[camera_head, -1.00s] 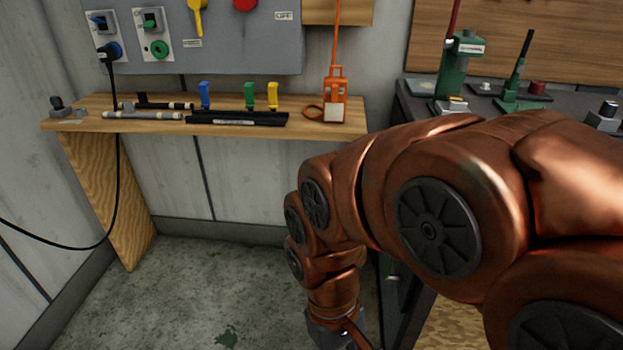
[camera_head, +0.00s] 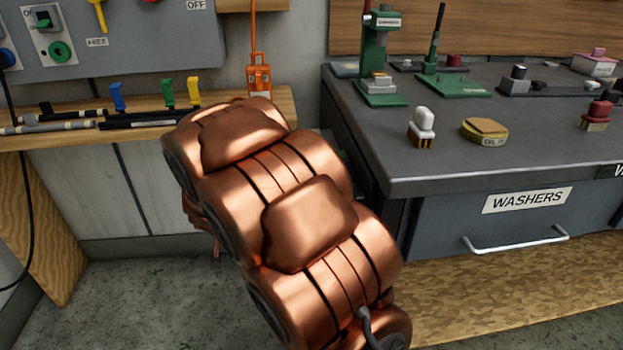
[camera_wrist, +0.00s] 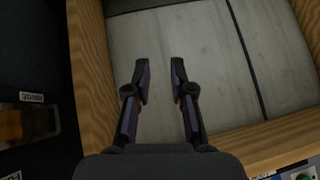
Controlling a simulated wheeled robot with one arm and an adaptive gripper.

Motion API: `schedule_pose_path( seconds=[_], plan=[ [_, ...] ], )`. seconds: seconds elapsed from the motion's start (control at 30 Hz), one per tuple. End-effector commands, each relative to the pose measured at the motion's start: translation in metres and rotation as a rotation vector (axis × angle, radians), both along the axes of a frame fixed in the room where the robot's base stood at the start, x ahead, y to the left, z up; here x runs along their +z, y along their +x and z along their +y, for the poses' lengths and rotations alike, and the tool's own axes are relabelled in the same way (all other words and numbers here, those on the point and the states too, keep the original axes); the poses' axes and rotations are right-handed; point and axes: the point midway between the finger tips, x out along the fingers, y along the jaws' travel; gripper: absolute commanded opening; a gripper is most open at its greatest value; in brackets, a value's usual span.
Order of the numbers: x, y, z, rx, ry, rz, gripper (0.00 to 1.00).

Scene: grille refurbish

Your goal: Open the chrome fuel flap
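I see no chrome fuel flap in either view. My gripper (camera_wrist: 159,80) shows in the wrist view, its two dark fingers apart with nothing between them. Beyond the fingers is a pale grey wall panel. In the head view my copper arm fills the middle and hides the gripper.
A dark workbench (camera_head: 450,165) with a drawer labelled WASHERS (camera_head: 510,215) stands at the right. It carries green hand presses (camera_head: 380,70), a white-topped brush (camera_head: 422,127) and a yellow tin (camera_head: 485,131). A wooden shelf (camera_head: 60,138) runs along the left wall. Bare floor shows lower left.

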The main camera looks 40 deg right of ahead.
Motion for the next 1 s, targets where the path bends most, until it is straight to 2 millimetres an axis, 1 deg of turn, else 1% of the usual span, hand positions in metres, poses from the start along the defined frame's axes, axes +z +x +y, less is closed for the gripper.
schedule_pose_path(
  seconds=[0.03,0.07,0.1,0.23,0.27,0.3,0.4,0.5,0.6,0.7,0.87,1.0],
  plan=[
    [-0.01,0.011,-0.022,-0.055,-0.038,-0.036,0.23],
    [-0.012,0.017,-0.034,-0.088,-0.061,-0.06,0.23],
    [-0.012,0.023,-0.052,-0.133,-0.099,-0.097,0.23],
    [-0.017,0.034,-0.11,-0.276,-0.231,-0.193,0.23],
    [-0.018,0.035,-0.124,-0.309,-0.264,-0.213,0.23],
    [-0.019,0.034,-0.141,-0.353,-0.312,-0.237,0.23],
    [-0.018,0.026,-0.181,-0.453,-0.435,-0.292,0.23],
    [-0.016,0.013,-0.212,-0.538,-0.555,-0.335,0.23],
    [-0.012,0.001,-0.234,-0.599,-0.66,-0.365,0.23],
    [-0.006,-0.01,-0.247,-0.642,-0.737,-0.387,0.23],
    [-0.003,-0.019,-0.257,-0.674,-0.803,-0.4,0.23],
    [-0.002,-0.019,-0.264,-0.682,-0.814,-0.403,0.23]
  ],
)
